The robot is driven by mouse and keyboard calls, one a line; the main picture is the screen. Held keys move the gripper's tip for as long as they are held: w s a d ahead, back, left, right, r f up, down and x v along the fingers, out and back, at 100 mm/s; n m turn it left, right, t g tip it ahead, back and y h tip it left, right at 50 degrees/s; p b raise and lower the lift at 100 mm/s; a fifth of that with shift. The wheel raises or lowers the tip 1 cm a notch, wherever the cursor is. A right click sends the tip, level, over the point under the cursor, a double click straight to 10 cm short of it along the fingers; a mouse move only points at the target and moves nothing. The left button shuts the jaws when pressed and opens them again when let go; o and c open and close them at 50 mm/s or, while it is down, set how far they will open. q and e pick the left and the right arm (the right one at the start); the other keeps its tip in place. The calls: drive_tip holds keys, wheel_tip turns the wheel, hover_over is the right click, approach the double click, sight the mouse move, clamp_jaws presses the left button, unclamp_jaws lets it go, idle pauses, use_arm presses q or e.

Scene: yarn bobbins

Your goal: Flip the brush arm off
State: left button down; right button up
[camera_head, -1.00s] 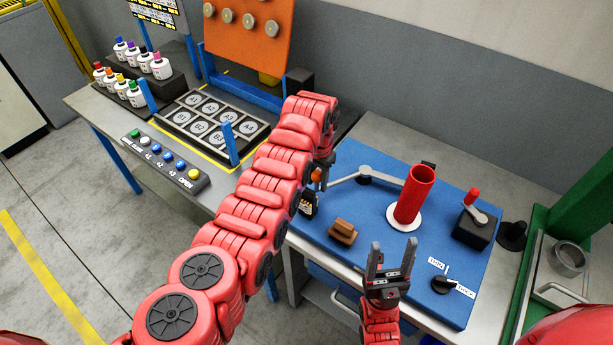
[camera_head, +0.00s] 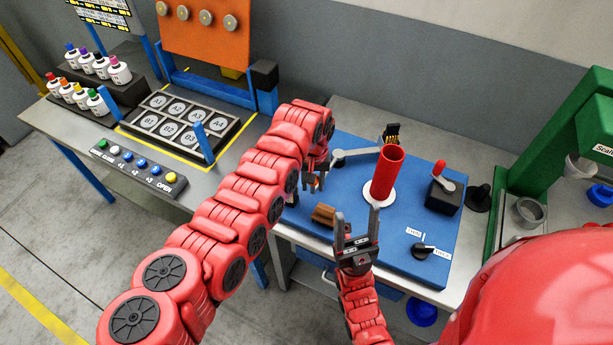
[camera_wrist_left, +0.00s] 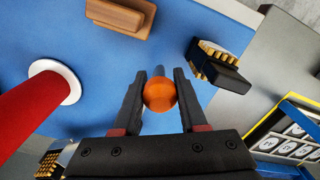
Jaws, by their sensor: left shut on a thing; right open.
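The grey brush arm (camera_head: 362,153) lies across the back of the blue board, its right part reaching a dark brush with gold bristles (camera_head: 392,131) behind the red tube (camera_head: 387,174). My left gripper (camera_head: 317,182) is at its left side, shut on an orange knob (camera_wrist_left: 159,94). The knob sits between the fingers in the left wrist view; its join to the arm is hidden. Bristles also show at that view's lower left (camera_wrist_left: 48,163). My right gripper (camera_head: 357,222) is open and empty, above the board's front edge.
A brown block (camera_head: 323,214) and a black piece with gold bristles (camera_wrist_left: 218,66) lie near my left gripper. A red-handled lever box (camera_head: 444,192) and a dial (camera_head: 422,250) are at right. A green machine stands beyond.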

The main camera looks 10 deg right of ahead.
use_arm(q)
drive_tip(key=shift+s+d+n, duration=0.5)
idle(0.3)
drive_tip(key=shift+c, duration=2.2)
unclamp_jaws()
drive_tip(key=shift+d, duration=0.1)
drive_tip(key=shift+r+b, duration=0.3)
wheel_tip(320, 180, up, 7)
drive_tip(key=b, duration=0.3)
drive_tip(key=shift+w+f, duration=0.1)
drive_tip(key=shift+w, duration=0.05)
wheel_tip(320, 180, up, 10)
drive_tip(key=b, duration=0.1)
drive_tip(key=shift+b, duration=0.35)
